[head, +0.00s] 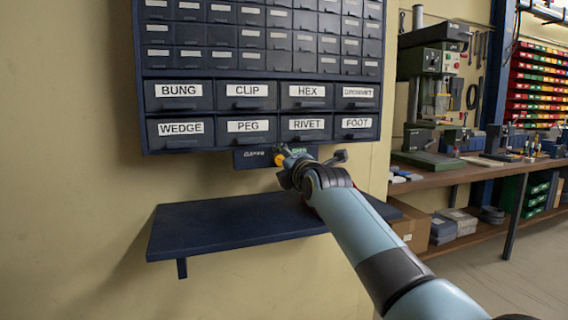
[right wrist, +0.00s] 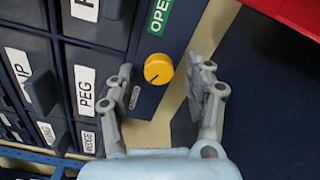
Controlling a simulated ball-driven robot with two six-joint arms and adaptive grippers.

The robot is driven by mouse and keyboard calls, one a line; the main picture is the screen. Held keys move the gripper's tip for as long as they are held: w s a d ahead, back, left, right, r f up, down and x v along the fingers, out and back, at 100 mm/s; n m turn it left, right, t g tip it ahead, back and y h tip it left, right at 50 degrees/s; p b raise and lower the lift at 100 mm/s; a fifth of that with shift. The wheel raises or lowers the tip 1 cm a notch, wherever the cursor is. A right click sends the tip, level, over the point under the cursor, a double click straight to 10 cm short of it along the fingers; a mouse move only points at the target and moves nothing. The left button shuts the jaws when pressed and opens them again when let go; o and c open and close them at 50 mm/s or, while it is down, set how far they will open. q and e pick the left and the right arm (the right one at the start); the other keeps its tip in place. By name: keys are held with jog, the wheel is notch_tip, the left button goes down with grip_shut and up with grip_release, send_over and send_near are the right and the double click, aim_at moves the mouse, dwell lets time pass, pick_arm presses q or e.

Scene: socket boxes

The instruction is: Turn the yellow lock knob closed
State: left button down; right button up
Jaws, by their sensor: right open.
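The yellow lock knob (right wrist: 158,69) sits on a dark lock panel (right wrist: 180,35) in the right wrist view, with a dark pointer line toward its lower left. A green label reading OPEN (right wrist: 159,15) is above it, and a small grey label (right wrist: 135,97), too small to read surely, is at its lower left. In the head view the knob (head: 279,159) shows just under the drawer cabinet, partly hidden by my right gripper (head: 287,163). My right gripper is open, its fingers on either side of the knob with gaps. My left gripper is out of view.
The drawer cabinet (head: 262,75), with labelled drawers, hangs directly above the lock panel. A dark blue shelf (head: 225,222) juts from the wall below. A workbench (head: 450,178) with a drill press stands at the right. The wall left of the cabinet is clear.

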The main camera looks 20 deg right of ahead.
jog(key=shift+s, duration=0.1)
jog(key=s, duration=1.1)
jog(key=shift+s+d, duration=0.2)
jog(key=shift+s, duration=0.2)
